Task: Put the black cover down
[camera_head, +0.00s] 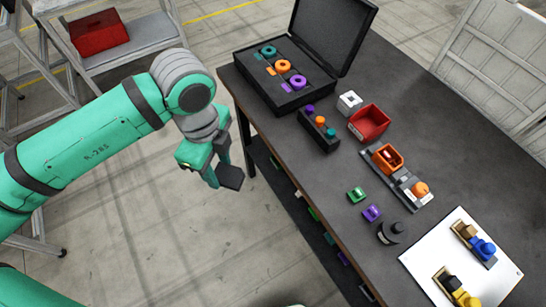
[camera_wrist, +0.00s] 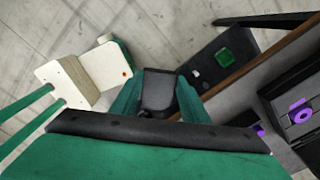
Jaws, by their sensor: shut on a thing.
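My gripper (camera_head: 219,174) hangs beside the left edge of the dark table, over the floor. It is shut on the black cover (camera_head: 231,178), a small dark block with a flat face, held a little tilted below the fingers. In the wrist view the black cover (camera_wrist: 158,88) sits between the two green fingers of my gripper (camera_wrist: 159,98). Its lower side is hidden. The cover is clear of the table.
The table (camera_head: 365,75) carries an open black case (camera_head: 262,86), a black peg block (camera_head: 318,136), a red bin (camera_head: 370,122), an orange fixture (camera_head: 388,158), a black round part (camera_head: 391,233) and a white board (camera_head: 415,262). A grey cart (camera_head: 125,45) stands left.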

